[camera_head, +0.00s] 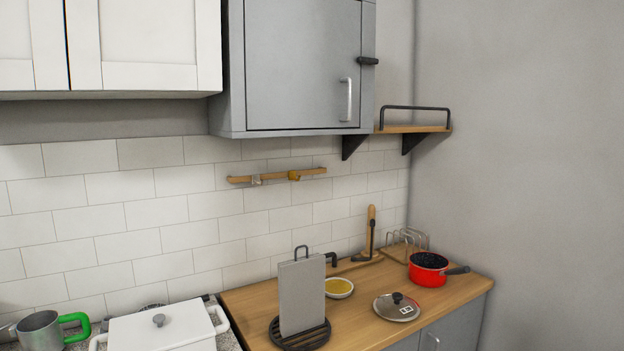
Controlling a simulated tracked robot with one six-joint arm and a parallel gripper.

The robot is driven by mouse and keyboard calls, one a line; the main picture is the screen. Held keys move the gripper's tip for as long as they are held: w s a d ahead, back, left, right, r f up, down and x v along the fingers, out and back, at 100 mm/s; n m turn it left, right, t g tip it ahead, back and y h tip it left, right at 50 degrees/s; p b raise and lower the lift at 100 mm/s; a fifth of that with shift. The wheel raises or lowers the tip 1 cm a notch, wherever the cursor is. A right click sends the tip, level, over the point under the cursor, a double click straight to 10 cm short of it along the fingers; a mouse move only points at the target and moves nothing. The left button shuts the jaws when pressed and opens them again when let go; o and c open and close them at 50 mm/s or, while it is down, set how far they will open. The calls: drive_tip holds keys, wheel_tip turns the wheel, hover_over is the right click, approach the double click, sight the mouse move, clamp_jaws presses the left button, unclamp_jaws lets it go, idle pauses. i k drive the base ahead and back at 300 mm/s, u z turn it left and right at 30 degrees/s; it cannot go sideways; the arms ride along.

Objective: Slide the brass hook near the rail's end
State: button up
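A wooden rail (275,176) is fixed on the white tiled wall, below the grey cabinet and above the wooden counter. It runs nearly level, its right end a little higher in the picture. A brass hook (294,175) sits on the rail, right of its middle and apart from the right end. A pale grey or silver hook (256,180) sits on the same rail, left of the brass one, with a gap between them. Both are small, so their exact shape is hard to tell. My gripper is not in view.
The counter (372,307) holds a grey board (302,298) standing in a black round stand, a yellow-filled bowl (339,287), a glass lid (396,307) and a red pot (428,268). A grey cabinet (300,65) hangs above. The wall around the rail is clear.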

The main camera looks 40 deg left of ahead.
sight(291, 174)
drive_tip(key=u, duration=0.15)
drive_tip(key=i, duration=0.75)
drive_tip(key=u, duration=0.45)
drive_tip(key=i, duration=0.7)
drive_tip(key=u, duration=1.25)
drive_tip(key=i, duration=0.95)
drive_tip(key=u, duration=0.55)
